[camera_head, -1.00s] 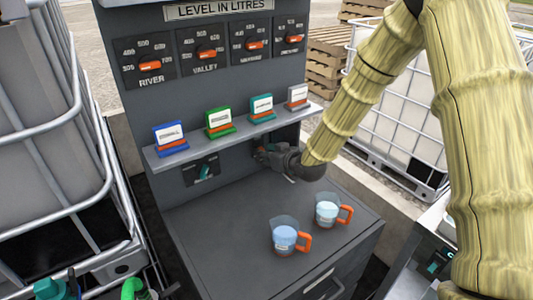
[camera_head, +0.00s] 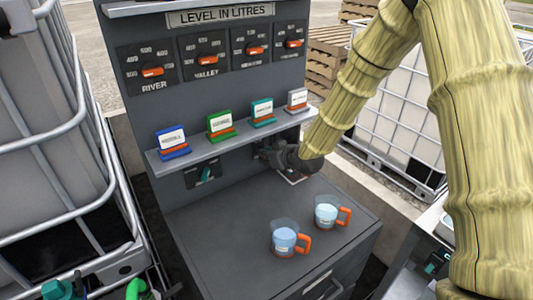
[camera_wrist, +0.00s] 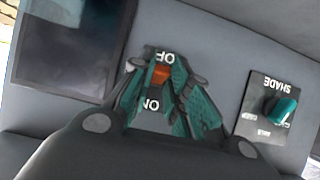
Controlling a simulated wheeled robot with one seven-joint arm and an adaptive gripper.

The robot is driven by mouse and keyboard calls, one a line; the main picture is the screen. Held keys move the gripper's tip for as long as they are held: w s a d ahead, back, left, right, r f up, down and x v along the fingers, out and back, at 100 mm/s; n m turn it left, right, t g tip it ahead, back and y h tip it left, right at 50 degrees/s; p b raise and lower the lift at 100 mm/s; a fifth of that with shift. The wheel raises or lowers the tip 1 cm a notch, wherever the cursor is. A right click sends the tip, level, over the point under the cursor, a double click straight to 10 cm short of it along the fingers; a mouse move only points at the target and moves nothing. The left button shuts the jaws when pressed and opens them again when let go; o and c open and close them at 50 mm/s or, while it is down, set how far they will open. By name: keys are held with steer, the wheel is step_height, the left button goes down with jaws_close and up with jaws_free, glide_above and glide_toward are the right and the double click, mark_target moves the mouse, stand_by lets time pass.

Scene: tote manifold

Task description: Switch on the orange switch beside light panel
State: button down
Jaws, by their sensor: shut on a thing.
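In the wrist view the orange switch (camera_wrist: 161,75) sits on a small plate marked OFF and ON, beside a dark rectangular panel (camera_wrist: 75,45) on the grey wall. My gripper (camera_wrist: 165,72) has its teal-padded fingers around the switch and is shut on it. In the head view my gripper (camera_head: 268,155) is under the shelf at the right of the console, and the switch is hidden there.
A shade knob (camera_wrist: 283,108) is beside the switch. The shelf (camera_head: 230,140) above my gripper holds several coloured cards. Two jugs with orange handles (camera_head: 285,237) (camera_head: 327,212) stand on the console top. Orange dials (camera_head: 205,57) line the upper panel.

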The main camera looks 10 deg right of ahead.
steer(key=shift+r, duration=0.1)
steer(key=c, duration=1.4)
jaws_free()
steer(key=shift+d, duration=0.1)
steer(key=shift+o, duration=0.2)
steer(key=v, duration=1.2)
steer(key=shift+r, duration=0.15)
